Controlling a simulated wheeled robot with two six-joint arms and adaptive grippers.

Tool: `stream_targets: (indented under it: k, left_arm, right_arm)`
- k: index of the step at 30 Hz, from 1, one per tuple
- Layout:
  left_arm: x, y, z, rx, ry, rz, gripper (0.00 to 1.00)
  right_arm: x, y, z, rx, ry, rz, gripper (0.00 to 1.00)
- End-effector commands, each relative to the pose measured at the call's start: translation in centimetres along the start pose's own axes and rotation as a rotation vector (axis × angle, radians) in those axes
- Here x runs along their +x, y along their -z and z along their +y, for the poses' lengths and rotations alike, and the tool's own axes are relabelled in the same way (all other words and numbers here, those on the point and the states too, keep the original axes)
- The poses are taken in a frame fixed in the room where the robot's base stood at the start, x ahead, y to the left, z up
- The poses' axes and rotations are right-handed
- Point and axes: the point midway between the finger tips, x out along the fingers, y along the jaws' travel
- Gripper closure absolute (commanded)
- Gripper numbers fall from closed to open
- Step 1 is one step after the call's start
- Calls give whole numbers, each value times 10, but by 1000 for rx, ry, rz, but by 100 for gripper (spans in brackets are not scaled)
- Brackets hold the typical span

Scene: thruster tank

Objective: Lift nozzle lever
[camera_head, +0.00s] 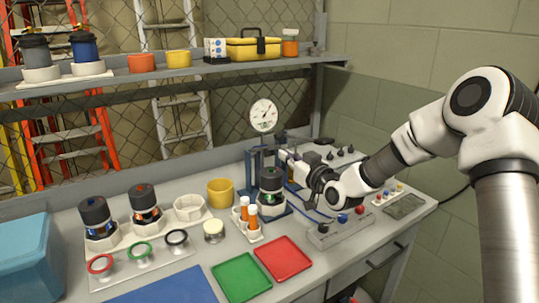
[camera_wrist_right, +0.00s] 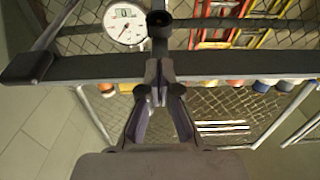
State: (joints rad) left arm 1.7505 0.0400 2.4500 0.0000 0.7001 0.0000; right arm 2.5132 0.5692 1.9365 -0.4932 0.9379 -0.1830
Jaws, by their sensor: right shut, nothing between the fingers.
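The test stand (camera_head: 251,163) has blue uprights and carries a round white gauge (camera_head: 263,115), which also shows at the top of the wrist view (camera_wrist_right: 125,22). A black-topped canister (camera_head: 270,178) stands at the front of the stand. My right gripper (camera_head: 287,160) reaches in from the right beside the stand. In the wrist view its fingers (camera_wrist_right: 160,75) are together with nothing between them. A dark round-ended part (camera_wrist_right: 158,20) shows just beyond the fingertips; I cannot tell if it is the nozzle lever or whether they touch. My left gripper is out of view.
Orange-filled tubes (camera_head: 249,218), a yellow cup (camera_head: 220,193), and green (camera_head: 241,278) and red (camera_head: 283,259) trays lie nearby. A shelf (camera_head: 190,71) runs above the bench.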

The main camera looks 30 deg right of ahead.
Motion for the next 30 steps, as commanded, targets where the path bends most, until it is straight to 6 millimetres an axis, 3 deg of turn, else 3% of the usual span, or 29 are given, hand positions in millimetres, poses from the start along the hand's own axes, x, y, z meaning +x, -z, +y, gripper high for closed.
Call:
stream_targets:
  k: [4, 10, 16, 22, 30]
  left_arm:
    - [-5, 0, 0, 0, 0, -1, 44]
    - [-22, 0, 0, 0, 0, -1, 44]
    - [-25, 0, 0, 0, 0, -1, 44]
    - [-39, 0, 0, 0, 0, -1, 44]
    - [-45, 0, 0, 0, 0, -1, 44]
  right_arm:
    - [4, 8, 0, -2, 0, 2, 100]
    - [19, 37, 0, -3, 0, 2, 100]
    - [26, 45, 0, -2, 0, 0, 100]
    - [48, 70, 0, -4, 0, 2, 100]
    - [63, 81, 0, -3, 0, 1, 100]
